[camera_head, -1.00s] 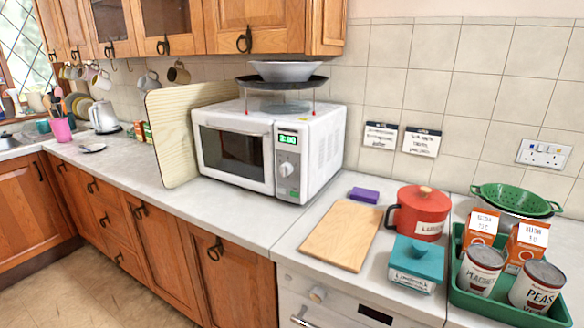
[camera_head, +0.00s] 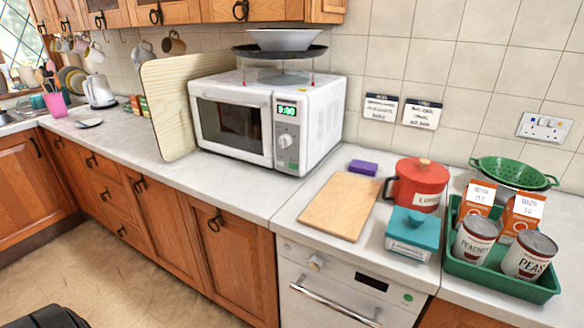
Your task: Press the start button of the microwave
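The white microwave (camera_head: 268,122) stands on the counter with its dark door closed. Its control panel is on the right of its front, with a lit green display (camera_head: 287,110), a round knob (camera_head: 286,139) and small buttons below, among them a green one (camera_head: 293,165). The labels are too small to read. Neither of my grippers is in view. A dark rounded part at the bottom left looks like part of my own body.
A cutting board (camera_head: 340,206), purple sponge (camera_head: 363,167), red pot (camera_head: 419,183) and teal-lidded box (camera_head: 411,231) sit right of the microwave. A green tray (camera_head: 500,276) holds cans and cartons. A wooden board (camera_head: 168,108) leans at its left. The counter before it is clear.

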